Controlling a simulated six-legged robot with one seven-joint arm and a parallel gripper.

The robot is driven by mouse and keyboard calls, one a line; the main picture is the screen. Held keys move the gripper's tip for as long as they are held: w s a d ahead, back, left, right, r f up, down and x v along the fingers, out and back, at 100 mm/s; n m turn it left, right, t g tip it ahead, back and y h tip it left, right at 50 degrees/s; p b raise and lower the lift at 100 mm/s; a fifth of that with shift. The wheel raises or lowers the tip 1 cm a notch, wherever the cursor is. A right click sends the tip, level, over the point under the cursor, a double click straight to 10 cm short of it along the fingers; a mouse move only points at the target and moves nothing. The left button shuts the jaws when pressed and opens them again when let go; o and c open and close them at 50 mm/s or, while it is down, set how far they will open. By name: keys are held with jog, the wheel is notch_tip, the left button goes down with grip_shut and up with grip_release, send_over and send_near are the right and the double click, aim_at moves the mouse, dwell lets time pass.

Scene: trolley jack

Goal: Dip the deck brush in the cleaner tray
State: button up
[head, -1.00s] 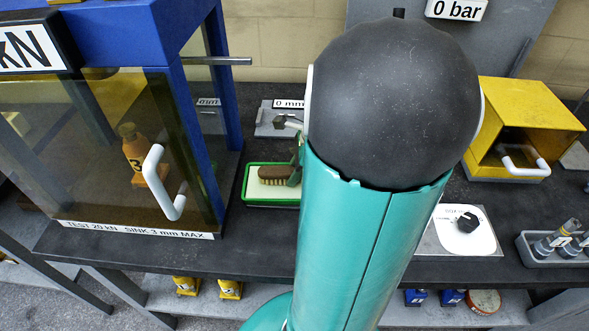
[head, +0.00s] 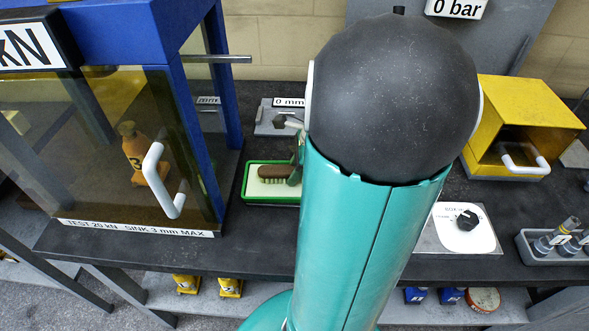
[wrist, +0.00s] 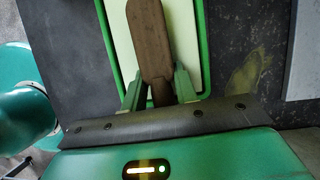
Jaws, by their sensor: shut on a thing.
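The deck brush (head: 277,171) has a brown wooden back and pale bristles. In the head view it is over the pale pad of the green-rimmed cleaner tray (head: 248,203), bristles down. Whether the bristles touch the pad is hard to tell. In the wrist view the brush (wrist: 148,40) points away from my gripper, over the tray, whose green rim (wrist: 204,50) shows on both sides. My gripper (wrist: 160,88) is shut on the brush's near end. In the head view my arm hides most of the gripper and the right part of the tray.
A blue-framed press with a clear guard and white handle (head: 160,185) stands left of the tray. A gauge block marked 0 mm (head: 275,118) is behind it. A white dial plate (head: 462,228), a yellow open box (head: 530,120) and a grey rack (head: 550,245) stand to the right.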

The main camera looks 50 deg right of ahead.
dwell(0.3)
jog(key=shift+r, duration=3.45)
jog(key=shift+s, duration=0.1)
